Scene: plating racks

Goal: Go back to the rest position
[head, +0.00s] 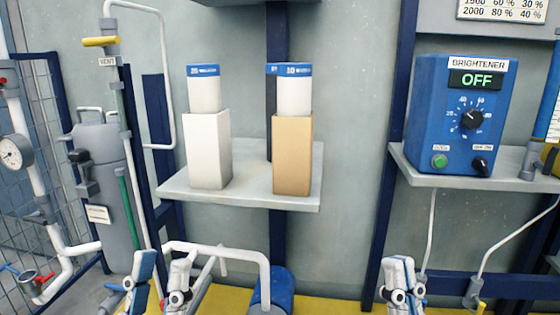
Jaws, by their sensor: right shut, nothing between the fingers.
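My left gripper (165,272) is at the bottom left of the head view, low in front of the shelf. My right gripper (403,265) is at the bottom, right of the middle, below the blue control box. It is shut and holds nothing. Both grippers point upward in the picture.
A grey shelf (255,197) carries a white box (208,150) and a tan box (292,155), each with a blue-topped white cylinder above it. A blue brightener box (462,125), showing OFF, stands on the right shelf (440,179). Pipes and a grey tank (103,170) stand left.

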